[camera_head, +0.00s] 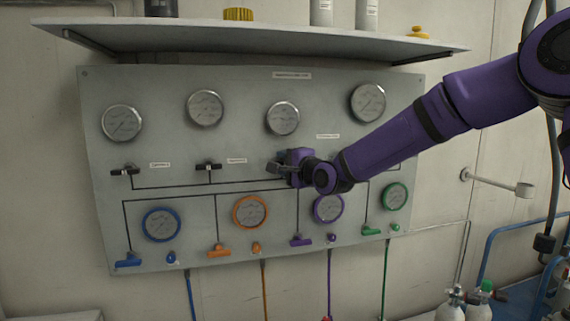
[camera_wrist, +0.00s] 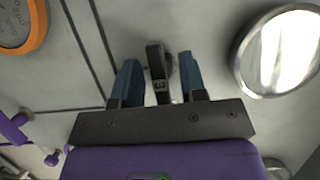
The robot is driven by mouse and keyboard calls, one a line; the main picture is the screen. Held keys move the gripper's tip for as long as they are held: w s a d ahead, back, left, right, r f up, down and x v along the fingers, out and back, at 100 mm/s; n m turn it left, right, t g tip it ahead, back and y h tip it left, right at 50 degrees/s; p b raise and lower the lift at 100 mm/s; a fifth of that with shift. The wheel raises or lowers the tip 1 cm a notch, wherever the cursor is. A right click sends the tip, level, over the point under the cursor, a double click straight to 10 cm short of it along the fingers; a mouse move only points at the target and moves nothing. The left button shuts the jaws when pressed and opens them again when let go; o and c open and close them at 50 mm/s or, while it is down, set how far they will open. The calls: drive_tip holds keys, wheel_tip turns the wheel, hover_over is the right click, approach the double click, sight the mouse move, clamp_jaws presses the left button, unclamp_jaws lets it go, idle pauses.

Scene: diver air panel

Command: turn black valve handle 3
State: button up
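My gripper (camera_wrist: 158,80) is open, with one blue-tipped finger on each side of the handle. A gap shows between the handle and each finger. In the head view my gripper (camera_head: 279,168) is at the middle of the panel, below the third upper gauge. There the gripper and the handle overlap, and I cannot tell the handle apart clearly.
Two other black valve handles (camera_head: 125,171) (camera_head: 208,167) sit to the left on the panel (camera_head: 170,85). Upper gauges (camera_head: 283,118) and coloured lower gauges (camera_head: 250,212) surround my gripper. A shelf (camera_head: 250,38) juts out above. A round gauge (camera_wrist: 280,52) is close at right in the wrist view.

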drive_tip(key=shift+c, duration=0.5)
clamp_jaws()
drive_tip(key=shift+n, duration=0.3)
drive_tip(key=shift+r+n+g+h, duration=0.1)
drive_tip(key=shift+n+g+h, duration=0.35)
drive_tip(key=shift+n, duration=0.75)
drive_tip(key=n+h, duration=0.2)
drive_tip(key=n, duration=0.1)
drive_tip(key=shift+s+a+g, duration=0.1)
drive_tip(key=shift+g, duration=0.15)
drive_tip(key=n+h, duration=0.2)
drive_tip(key=n, duration=0.2)
drive_tip(key=shift+h, duration=0.25)
drive_tip(key=shift+n+h, duration=0.5)
drive_tip(key=shift+n, duration=0.6)
